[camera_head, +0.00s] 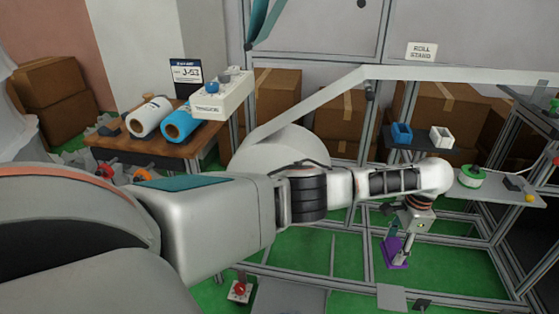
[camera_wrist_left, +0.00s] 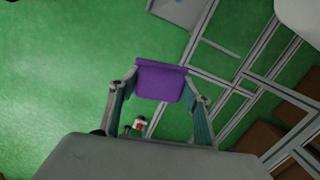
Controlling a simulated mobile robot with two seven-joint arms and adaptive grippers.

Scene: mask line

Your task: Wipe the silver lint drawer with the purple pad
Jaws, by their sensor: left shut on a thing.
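My left arm reaches across the head view, and its gripper (camera_head: 402,242) points down at the right of centre. The gripper is shut on a purple pad (camera_head: 393,256). In the left wrist view, the purple pad (camera_wrist_left: 161,82) sits between the two fingertips, with green floor behind it. I cannot pick out the silver lint drawer with certainty. Flat grey surfaces show low in the head view, one a wide panel (camera_head: 290,298) and one a small plate (camera_head: 391,297). My right gripper is out of view.
A wooden table (camera_head: 185,150) at the left holds white and blue rolls (camera_head: 180,124). A metal frame (camera_head: 330,270) stands around the arm. A shelf (camera_head: 490,187) at the right carries a green-and-white spool (camera_head: 470,176). A red button box (camera_head: 239,291) is low at the centre left.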

